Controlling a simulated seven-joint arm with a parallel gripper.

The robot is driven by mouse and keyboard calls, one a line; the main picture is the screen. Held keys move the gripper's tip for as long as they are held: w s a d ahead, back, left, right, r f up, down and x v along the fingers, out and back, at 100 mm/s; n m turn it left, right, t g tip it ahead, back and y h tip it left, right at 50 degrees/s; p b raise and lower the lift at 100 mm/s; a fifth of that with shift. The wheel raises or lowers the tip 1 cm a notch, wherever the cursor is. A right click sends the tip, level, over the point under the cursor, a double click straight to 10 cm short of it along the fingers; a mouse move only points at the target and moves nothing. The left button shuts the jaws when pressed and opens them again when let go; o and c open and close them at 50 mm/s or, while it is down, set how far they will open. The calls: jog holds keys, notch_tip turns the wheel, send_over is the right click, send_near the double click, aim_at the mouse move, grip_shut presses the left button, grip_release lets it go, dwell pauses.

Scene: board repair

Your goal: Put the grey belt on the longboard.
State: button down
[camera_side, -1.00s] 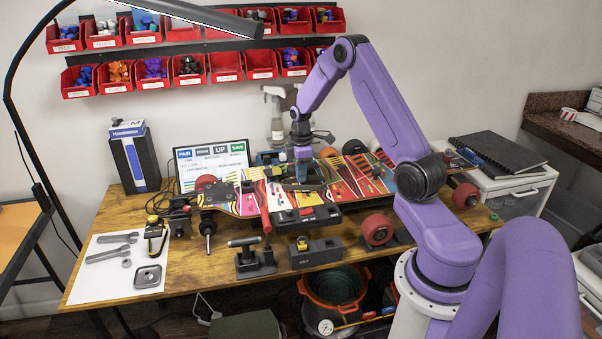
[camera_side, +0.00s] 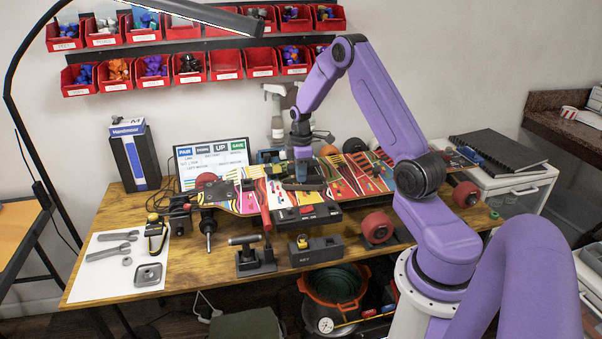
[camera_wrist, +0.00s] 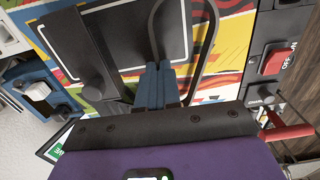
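The longboard (camera_side: 249,198) lies across the workbench with its colourful graphic underside up. It also shows in the wrist view (camera_wrist: 231,70), with a dark rectangular panel on it. The grey belt (camera_wrist: 214,38) is a dark narrow loop in the wrist view, standing over the board and panel. My gripper (camera_wrist: 156,72) has its blue fingers close together at the loop's left strand and appears shut on it. The loop's lower end is hidden behind the gripper body. In the side view my gripper (camera_side: 302,172) is low over the middle of the board; the belt is hard to make out there.
A black box with a red switch (camera_wrist: 277,62) stands beside the board, close to the gripper's right. A red-handled tool (camera_side: 266,217) leans near the board's front edge. A red wheel (camera_side: 377,227) stands in front. A white sheet with tools (camera_side: 105,280) lies left.

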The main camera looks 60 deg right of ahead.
jog(key=shift+f, duration=0.3)
jog(key=c, duration=1.3)
grip_release()
jog(key=shift+c, duration=0.9)
jog(key=shift+r, duration=0.1)
jog(key=shift+r, duration=3.7)
